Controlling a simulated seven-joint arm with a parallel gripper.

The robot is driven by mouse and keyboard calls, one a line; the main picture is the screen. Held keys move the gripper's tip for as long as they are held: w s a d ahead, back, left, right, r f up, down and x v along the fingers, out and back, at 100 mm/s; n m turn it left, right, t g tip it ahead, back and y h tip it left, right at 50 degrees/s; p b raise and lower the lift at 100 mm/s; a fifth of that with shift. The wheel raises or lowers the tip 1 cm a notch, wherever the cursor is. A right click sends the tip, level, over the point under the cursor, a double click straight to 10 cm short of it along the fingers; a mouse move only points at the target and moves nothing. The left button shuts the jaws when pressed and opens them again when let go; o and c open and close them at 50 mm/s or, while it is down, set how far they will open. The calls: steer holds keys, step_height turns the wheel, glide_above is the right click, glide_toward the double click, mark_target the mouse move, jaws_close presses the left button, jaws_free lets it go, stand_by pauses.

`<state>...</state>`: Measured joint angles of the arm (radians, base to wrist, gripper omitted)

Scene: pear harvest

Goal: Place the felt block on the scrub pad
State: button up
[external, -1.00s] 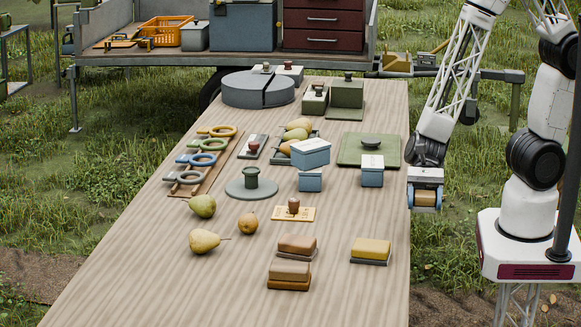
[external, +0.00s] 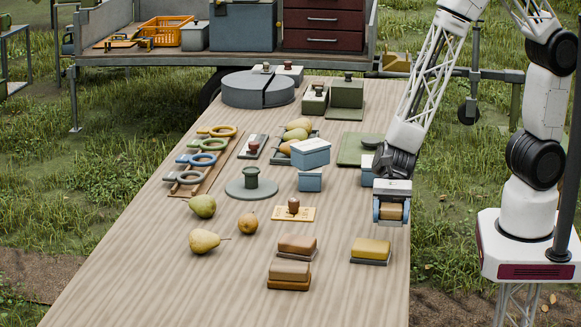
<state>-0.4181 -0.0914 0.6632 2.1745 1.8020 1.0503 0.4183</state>
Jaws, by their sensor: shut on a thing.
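My gripper (external: 391,212) is shut on a small tan block (external: 393,212), which looks like the felt block. Its fingers cover the block's sides. It holds the block above the table's right edge, behind and slightly right of a yellow pad with a grey underside (external: 371,247), which looks like the scrub pad.
A wooden stamp-like piece (external: 294,211) and pears (external: 205,241) lie to the left. Blue boxes (external: 310,153) and a green board (external: 352,150) stand behind. The table's front (external: 220,300) is clear.

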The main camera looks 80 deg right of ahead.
glide_above(371, 246)
steer(key=shift+f, duration=0.25)
stand_by(0.3)
steer(key=shift+f, duration=1.75)
steer(key=shift+f, duration=0.15)
steer(key=o, duration=0.9)
steer(key=shift+o, duration=0.2)
steer(key=shift+d+r, duration=0.1)
steer(key=shift+r, duration=0.1)
steer(key=v, duration=1.1)
steer(key=shift+d+r, duration=0.2)
steer(key=shift+d, duration=0.15)
